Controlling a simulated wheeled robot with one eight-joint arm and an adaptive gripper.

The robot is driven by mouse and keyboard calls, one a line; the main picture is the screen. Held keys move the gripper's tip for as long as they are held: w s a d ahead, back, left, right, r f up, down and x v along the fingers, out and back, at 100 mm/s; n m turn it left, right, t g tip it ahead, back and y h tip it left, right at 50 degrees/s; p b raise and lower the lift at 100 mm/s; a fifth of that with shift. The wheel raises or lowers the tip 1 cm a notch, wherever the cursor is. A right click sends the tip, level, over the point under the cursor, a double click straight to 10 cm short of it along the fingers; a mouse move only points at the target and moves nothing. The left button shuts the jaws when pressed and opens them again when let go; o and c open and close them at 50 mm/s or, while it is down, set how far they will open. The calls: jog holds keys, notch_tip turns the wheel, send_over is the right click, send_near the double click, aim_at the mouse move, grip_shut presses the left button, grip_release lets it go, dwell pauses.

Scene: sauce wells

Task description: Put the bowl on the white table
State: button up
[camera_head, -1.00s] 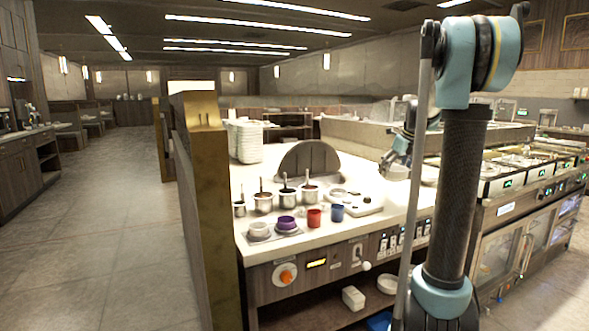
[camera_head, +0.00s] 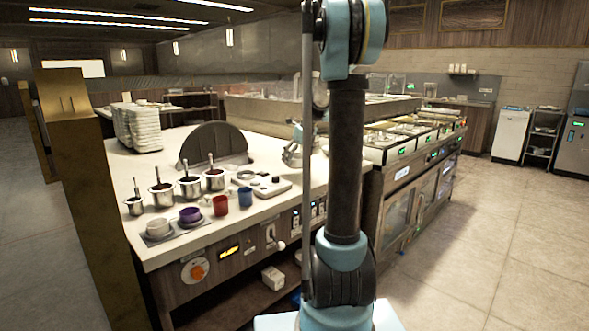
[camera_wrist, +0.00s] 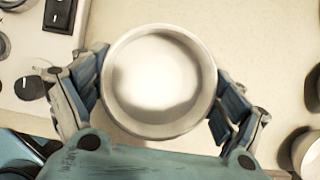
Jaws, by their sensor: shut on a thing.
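A round white bowl (camera_wrist: 158,75) fills the middle of the wrist view, its open top facing the camera. My gripper (camera_wrist: 160,88) is shut on it, with a finger against each side of its rim. A pale surface lies beyond the bowl; I cannot tell the height between them. In the head view my gripper (camera_head: 296,152) is small and partly hidden behind my arm, and the bowl cannot be made out. A counter with a white top (camera_head: 125,170) stands on the left. A white table-like cabinet (camera_head: 510,136) stands by the far right wall.
The counter carries metal pots (camera_head: 190,187), a red cup (camera_head: 220,205), a blue cup (camera_head: 245,195), a purple bowl (camera_head: 190,214) and a stack of white dishes (camera_head: 137,128). A row of food wells (camera_head: 400,145) runs behind my arm. Open floor (camera_head: 490,230) lies to the right.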

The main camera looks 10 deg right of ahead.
aim_at(297, 166)
jog(key=shift+f, duration=1.9)
jog(key=o, duration=1)
jog(key=shift+c, duration=0.2)
jog(key=shift+s, duration=0.1)
jog(key=v, duration=1.2)
jog(key=shift+s, duration=0.15)
